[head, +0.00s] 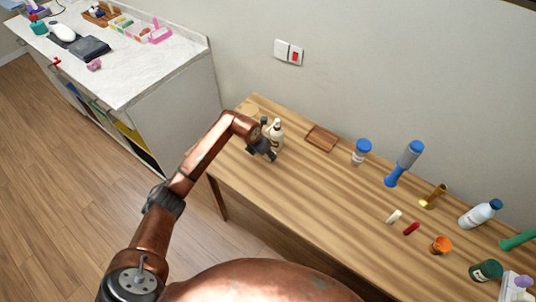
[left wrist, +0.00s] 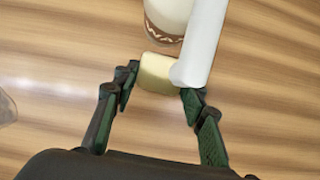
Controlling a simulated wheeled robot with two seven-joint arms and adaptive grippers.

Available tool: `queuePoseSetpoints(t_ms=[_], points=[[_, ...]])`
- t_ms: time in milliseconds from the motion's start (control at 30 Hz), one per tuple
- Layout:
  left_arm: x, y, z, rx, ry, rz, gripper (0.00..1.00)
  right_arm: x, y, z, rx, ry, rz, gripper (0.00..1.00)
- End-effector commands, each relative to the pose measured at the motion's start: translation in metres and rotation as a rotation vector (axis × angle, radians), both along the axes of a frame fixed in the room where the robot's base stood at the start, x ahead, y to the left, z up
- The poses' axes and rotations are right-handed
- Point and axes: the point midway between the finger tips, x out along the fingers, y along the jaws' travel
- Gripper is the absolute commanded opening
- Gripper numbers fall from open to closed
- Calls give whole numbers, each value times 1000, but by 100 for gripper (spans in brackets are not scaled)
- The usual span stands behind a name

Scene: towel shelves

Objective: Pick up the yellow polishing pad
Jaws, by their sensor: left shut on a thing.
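The yellow polishing pad (left wrist: 157,73) is a small pale yellow block in the left wrist view. It sits between the fingertips of my left gripper (left wrist: 157,88), which is shut on it. A white cylinder (left wrist: 207,35) overlaps the pad's right edge in that view. In the head view my left gripper (head: 262,153) is low at the left end of the wooden table (head: 300,168), and the pad is hidden there. My right gripper is not in view.
A white bottle (head: 277,131) stands right beside my left gripper. A brown tray (head: 321,138) and a blue-lidded jar (head: 361,151) are further right, then a blue-handled tool (head: 404,163) and several bottles. A white counter (head: 140,60) is at the left. The table's front middle is clear.

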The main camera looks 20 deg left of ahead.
Motion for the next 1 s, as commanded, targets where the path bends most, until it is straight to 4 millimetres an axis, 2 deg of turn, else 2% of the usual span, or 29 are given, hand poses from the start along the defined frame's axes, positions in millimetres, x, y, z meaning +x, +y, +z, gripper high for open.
queuePoseSetpoints(t_ms=[267, 367, 500, 567, 800, 1000], points=[[0, 0, 5, 1, -1, -1, 26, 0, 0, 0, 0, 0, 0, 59], [1, 1, 13, 2, -3, 0, 26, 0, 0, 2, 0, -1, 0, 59], [2, 2, 35, 3, -6, 0, 26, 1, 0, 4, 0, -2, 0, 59], [-8, 6, 44, 3, -3, 1, 26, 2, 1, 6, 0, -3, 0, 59], [-53, 22, 97, 6, -3, -1, 26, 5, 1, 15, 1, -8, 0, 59], [-98, 37, 114, 4, -1, 1, 26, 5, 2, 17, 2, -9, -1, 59]])
